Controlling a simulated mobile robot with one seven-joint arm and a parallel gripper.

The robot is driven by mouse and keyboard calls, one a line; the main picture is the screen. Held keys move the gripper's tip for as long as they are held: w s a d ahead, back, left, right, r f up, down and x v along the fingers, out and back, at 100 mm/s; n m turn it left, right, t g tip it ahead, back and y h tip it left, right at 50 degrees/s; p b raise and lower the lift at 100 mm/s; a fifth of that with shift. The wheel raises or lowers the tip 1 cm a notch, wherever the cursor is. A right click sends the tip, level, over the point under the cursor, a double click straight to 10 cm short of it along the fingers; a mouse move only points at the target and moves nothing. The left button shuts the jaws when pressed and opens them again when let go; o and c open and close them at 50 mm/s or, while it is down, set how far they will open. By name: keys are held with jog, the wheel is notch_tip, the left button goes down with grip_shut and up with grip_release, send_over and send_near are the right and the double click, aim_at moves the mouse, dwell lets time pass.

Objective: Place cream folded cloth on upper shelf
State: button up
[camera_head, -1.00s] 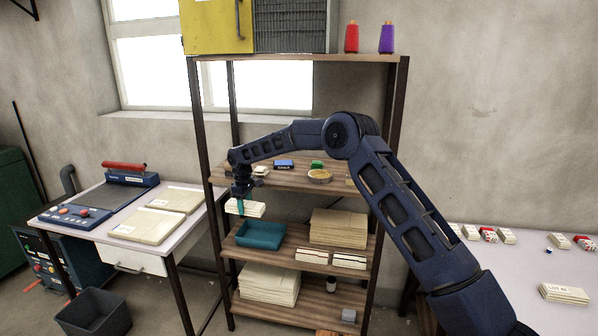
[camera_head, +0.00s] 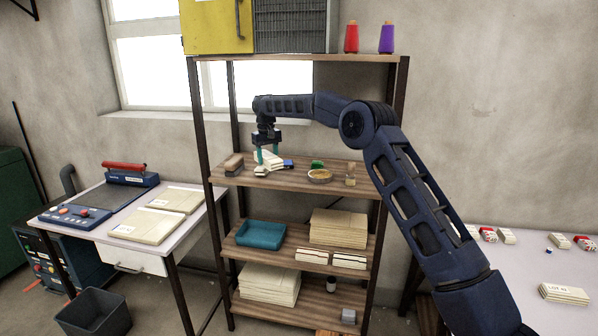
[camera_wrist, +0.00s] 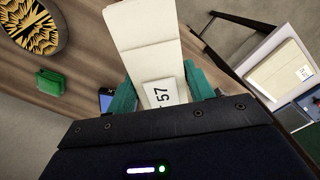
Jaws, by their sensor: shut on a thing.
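My gripper (camera_head: 267,153) is shut on the cream folded cloth (camera_head: 268,165), just over the left part of the upper shelf (camera_head: 290,180). In the wrist view the cloth (camera_wrist: 150,45) sits between the teal fingertips (camera_wrist: 165,92), with a label reading 57 facing the camera. The cloth's far end extends out past the fingers over the wooden shelf (camera_wrist: 75,25). I cannot tell whether the cloth touches the shelf board.
Shelf posts (camera_head: 202,130) flank the space. A teal tray (camera_head: 260,234) is on the shelf below.

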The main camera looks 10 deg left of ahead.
jog(key=w+d+m, duration=0.2)
jog(key=w+d, duration=0.3)
jog(key=d, duration=0.3)
jog(key=w+d+m, duration=0.2)
jog(key=w+d, duration=0.3)
jog(key=d, duration=0.3)
notch_tip(320, 180, up, 2)
jog(key=m, duration=0.5)
send_over(356, 173)
jog(key=shift+w+f, duration=0.15)
jog(key=shift+f, duration=4.7)
jog(key=o, duration=1)
jog(key=shift+f, duration=0.15)
jog(key=shift+c, duration=0.2)
jog(key=shift+o, duration=0.2)
notch_tip(356, 173, up, 12)
jog(key=shift+a, duration=0.1)
